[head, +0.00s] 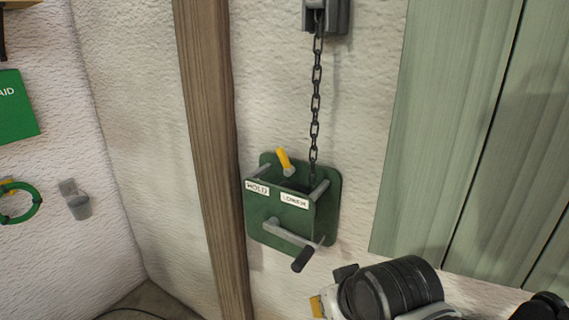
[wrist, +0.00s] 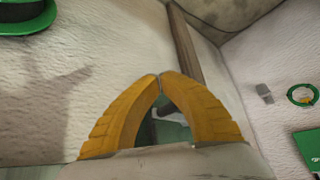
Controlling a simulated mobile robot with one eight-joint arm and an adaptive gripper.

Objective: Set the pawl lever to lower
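A green winch box (head: 282,213) is mounted on the white wall in the head view, with a HOLD label (head: 257,188) on its left and a LOWER label (head: 294,200) on its right. The yellow pawl lever (head: 284,160) stands up behind the labels, its tip leaning left, toward the HOLD side. A grey crank with a dark grip (head: 304,258) is on the box's front. My gripper (wrist: 160,77) has its yellow fingertips together, with nothing seen between them. In the head view a yellow finger (head: 317,306) shows at the bottom, below and right of the box, apart from it.
A chain (head: 316,95) runs from the box up to a dark bracket (head: 326,16). A wooden post (head: 212,150) stands left of the box, and green boards (head: 450,140) are to the right. A green ring (head: 20,202) hangs at far left.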

